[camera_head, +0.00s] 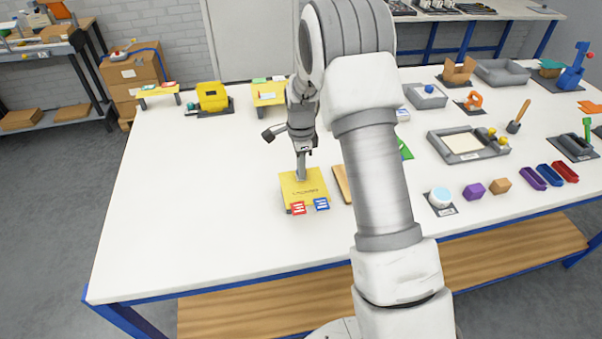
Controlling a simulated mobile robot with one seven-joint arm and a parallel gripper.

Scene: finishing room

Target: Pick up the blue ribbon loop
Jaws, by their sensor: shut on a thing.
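A yellow block (290,187) with dark lettering on its top lies near the front of the white table. At its front edge are a red piece (298,208) and a blue piece (321,203), both with white marks. I cannot tell whether the blue piece is a ribbon loop. My gripper (301,178) points down over the top of the yellow block, behind and left of the blue piece. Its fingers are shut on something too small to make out. I cannot tell whether the fingertips touch the block.
A wooden board (342,184) lies just right of the yellow block, partly hidden by my arm. Trays, a round white-and-blue item (439,197), small blocks and coloured bins fill the right side.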

